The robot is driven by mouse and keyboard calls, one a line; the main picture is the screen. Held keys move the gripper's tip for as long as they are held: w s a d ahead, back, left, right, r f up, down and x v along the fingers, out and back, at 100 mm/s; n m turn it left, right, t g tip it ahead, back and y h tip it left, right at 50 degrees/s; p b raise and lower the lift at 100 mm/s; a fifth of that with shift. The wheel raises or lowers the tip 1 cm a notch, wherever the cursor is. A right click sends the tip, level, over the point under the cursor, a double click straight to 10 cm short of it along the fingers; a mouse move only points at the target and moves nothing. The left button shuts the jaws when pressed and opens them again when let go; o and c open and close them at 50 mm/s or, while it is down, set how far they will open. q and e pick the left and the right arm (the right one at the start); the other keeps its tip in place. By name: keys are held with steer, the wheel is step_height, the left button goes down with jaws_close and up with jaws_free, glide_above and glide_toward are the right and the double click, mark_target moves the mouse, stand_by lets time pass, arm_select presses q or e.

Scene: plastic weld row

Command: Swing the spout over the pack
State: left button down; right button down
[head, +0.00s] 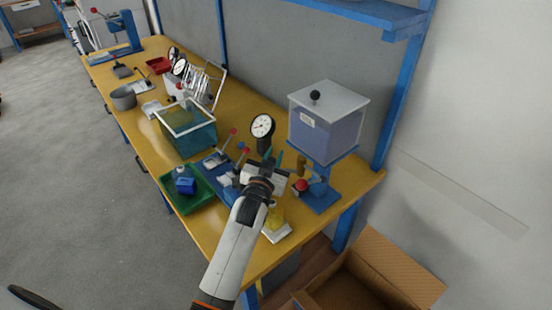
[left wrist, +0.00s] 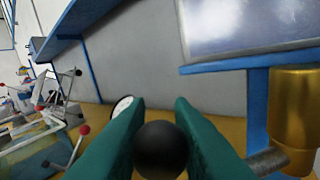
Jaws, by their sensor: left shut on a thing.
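My left gripper (head: 288,159) is at the right end of the yellow bench, in front of the tank. Its green fingers are shut on a black ball knob (left wrist: 160,148), seen between them in the left wrist view. A brass spout part (left wrist: 295,108) stands to the right of the fingers there, with a grey rod beside it. What the knob joins is hidden. A yellow pack-like item (head: 275,215) rests on a pale plate (head: 277,234) below the gripper, partly behind my arm. I cannot tell whether the spout is over it. My right gripper is out of view.
A lidded tank (head: 325,128) stands on a blue stand (head: 322,198) with a red knob (head: 302,186). A dial gauge (head: 262,127), green tray (head: 203,197) and teal bin (head: 188,140) are to the left. An open carton (head: 400,265) is below the bench end.

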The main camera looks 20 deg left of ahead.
arm_select(q)
steer(key=shift+r, duration=0.15)
steer(key=c, duration=1.3)
jaws_free()
steer(key=shift+c, duration=0.2)
steer(key=shift+o, duration=0.4)
steer(key=shift+s+f, duration=0.2)
steer(key=shift+s, duration=0.15)
steer(key=s+d+b, duration=0.1)
steer(key=s, duration=1)
steer(key=shift+s+b, duration=0.15)
steer(key=shift+b, duration=0.25)
steer(key=shift+r, duration=0.1)
steer(key=shift+c, duration=0.5)
